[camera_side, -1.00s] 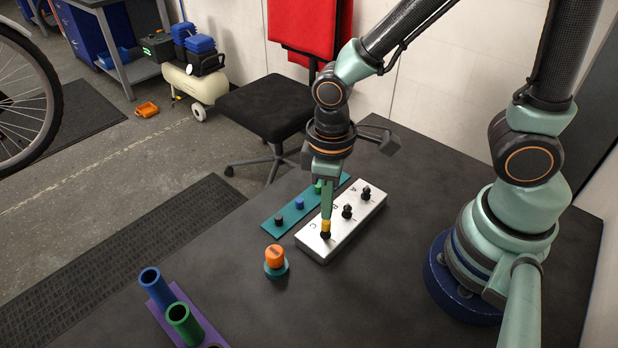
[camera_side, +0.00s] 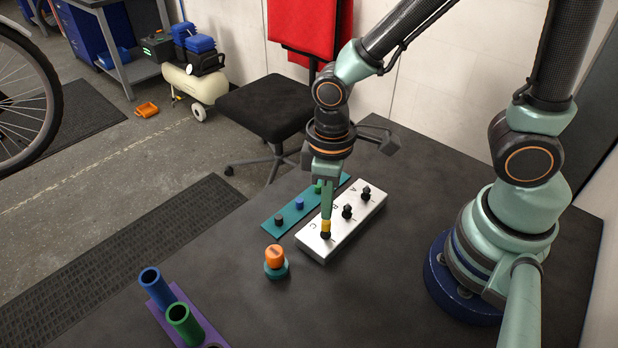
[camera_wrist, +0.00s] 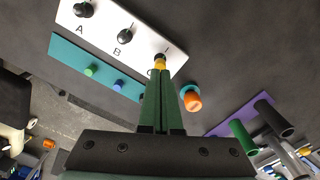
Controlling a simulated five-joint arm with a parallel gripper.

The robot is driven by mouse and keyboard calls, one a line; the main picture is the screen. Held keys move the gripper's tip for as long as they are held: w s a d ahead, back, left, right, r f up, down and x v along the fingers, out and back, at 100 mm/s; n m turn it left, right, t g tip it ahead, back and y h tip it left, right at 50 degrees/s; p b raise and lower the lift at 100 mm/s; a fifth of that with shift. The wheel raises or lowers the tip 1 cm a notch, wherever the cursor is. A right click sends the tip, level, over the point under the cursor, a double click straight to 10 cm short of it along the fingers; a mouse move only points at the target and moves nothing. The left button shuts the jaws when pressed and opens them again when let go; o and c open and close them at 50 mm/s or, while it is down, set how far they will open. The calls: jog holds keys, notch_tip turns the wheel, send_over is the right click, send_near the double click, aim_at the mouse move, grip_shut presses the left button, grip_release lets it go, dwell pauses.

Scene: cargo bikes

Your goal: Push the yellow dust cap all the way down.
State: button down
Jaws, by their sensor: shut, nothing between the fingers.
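The yellow dust cap (camera_side: 326,225) sits on the black fitting (camera_side: 325,235) at position C, at the near end of the white block (camera_side: 342,237). My gripper (camera_side: 326,213) points straight down with its green fingers shut and empty. Its tips are at the top of the cap and appear to touch it. In the wrist view the cap (camera_wrist: 159,63) shows just beyond the closed fingertips (camera_wrist: 160,72), which partly hide it. I cannot tell how far down on the fitting the cap sits.
Fittings A (camera_side: 366,193) and B (camera_side: 347,211) stand bare on the block. A teal strip (camera_side: 268,225) with small coloured caps lies behind it. An orange-topped teal piece (camera_side: 275,262) and a purple holder with blue and green tubes (camera_side: 184,322) stand nearby.

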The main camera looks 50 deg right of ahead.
jog(key=shift+f, duration=0.15)
jog(key=shift+f, duration=0.85)
jog(key=shift+r, duration=3)
jog(key=w+d+r+m+t, duration=0.3)
jog(key=d+r+m+t, duration=0.2)
jog(key=d+r, duration=0.6)
jog(key=shift+w+d+r+m+t, duration=0.3)
jog(key=shift+r+m, duration=0.2)
jog(key=shift+r, duration=0.2)
